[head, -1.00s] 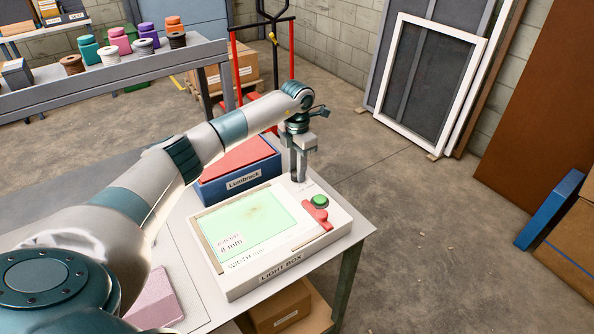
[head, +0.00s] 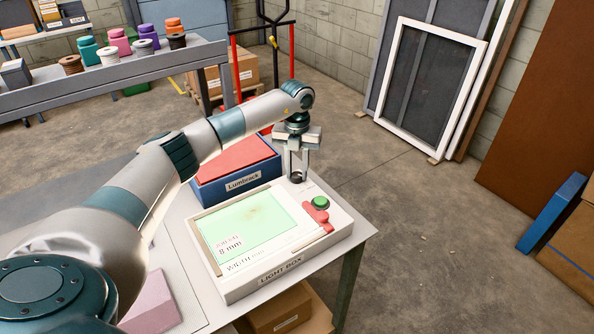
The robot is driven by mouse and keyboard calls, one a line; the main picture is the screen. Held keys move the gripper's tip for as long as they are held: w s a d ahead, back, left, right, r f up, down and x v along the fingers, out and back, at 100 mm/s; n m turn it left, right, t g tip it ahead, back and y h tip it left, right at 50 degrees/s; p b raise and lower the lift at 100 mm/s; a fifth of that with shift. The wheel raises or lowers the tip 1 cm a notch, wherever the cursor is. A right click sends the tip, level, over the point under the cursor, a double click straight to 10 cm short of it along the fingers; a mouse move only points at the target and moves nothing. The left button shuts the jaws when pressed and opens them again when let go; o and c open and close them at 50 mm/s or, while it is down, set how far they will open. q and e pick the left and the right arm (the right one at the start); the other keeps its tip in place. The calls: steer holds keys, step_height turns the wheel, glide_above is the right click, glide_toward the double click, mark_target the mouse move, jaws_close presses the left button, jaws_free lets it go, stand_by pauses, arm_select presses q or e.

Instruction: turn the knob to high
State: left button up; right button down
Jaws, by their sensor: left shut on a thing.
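The light box (head: 262,284) lies on the table, with a lit green panel (head: 240,220) on its top. A small dark knob (head: 296,179) sits at its far corner, partly covered by the fingers. My left gripper (head: 297,174) points straight down there, its fingers shut on the knob. The knob's marks are too small to read, so I cannot tell its setting. A green button (head: 320,203) and a red part (head: 316,217) are on the box's right side, nearer to me. My right gripper is not in view.
A blue box with a red top, labelled Lumbrock (head: 244,183), stands just behind the light box, close to my left forearm. A pink block (head: 152,303) lies at the lower left.

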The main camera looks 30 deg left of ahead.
mark_target(297, 173)
arm_select(q)
steer(key=shift+r, duration=0.1)
stand_by(0.4)
steer(key=o, duration=1.1)
steer(key=shift+c, duration=0.2)
steer(key=shift+r, duration=0.55)
step_height(297, 173, up, 4)
steer(key=shift+f+b, duration=0.15)
steer(key=shift+b, duration=0.7)
step_height(297, 173, up, 12)
steer(key=b, duration=0.2)
steer(key=shift+r+b, duration=0.25)
steer(key=shift+b, duration=0.1)
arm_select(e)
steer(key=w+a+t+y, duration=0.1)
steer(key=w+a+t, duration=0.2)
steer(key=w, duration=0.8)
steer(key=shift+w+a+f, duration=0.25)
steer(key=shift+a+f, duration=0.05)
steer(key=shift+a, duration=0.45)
